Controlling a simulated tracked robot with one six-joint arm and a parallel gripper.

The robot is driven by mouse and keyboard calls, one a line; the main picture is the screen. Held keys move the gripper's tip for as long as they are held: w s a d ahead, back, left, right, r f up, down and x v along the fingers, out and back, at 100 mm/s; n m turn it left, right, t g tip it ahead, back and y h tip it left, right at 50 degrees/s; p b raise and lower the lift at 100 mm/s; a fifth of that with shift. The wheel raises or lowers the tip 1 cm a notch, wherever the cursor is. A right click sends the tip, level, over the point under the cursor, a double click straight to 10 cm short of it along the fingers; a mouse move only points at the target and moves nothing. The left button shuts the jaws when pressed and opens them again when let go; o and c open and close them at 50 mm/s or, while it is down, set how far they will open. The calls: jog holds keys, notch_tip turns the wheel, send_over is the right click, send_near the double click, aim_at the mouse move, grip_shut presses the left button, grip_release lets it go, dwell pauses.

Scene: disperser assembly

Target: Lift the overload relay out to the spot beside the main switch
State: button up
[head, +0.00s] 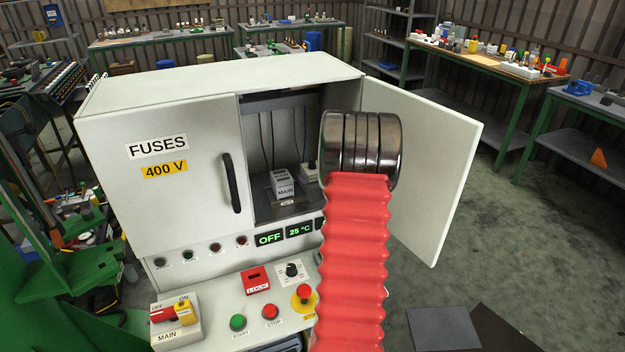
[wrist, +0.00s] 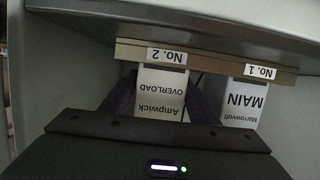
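The overload relay (wrist: 160,98), a light block labelled "Ampwick OVERLOAD", sits at the rail place marked No. 2 in the wrist view, where labels appear upside down. The dark fingers of my gripper (wrist: 160,92) lie on both sides of it; whether they touch it is unclear. A block labelled "Marrowvolt MAIN" (wrist: 243,101) sits at No. 1. It also shows inside the cabinet in the head view (head: 283,184). My arm hides the gripper and most of the relay there. A red and yellow OFF/ON switch labelled MAIN (head: 175,318) is on the console at lower left.
The grey cabinet (head: 150,130) has its left door shut and its right door (head: 425,165) open, close beside my arm. The console holds a green START button (head: 237,322), a red STOP button (head: 270,311) and a LOCK box (head: 256,280). Workbenches stand well back.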

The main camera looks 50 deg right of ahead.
aim_at(312, 160)
jog(key=c, duration=1.1)
jog(key=shift+o, duration=0.2)
jog(key=shift+r, duration=0.1)
notch_tip(312, 160, up, 10)
dwell(0.4)
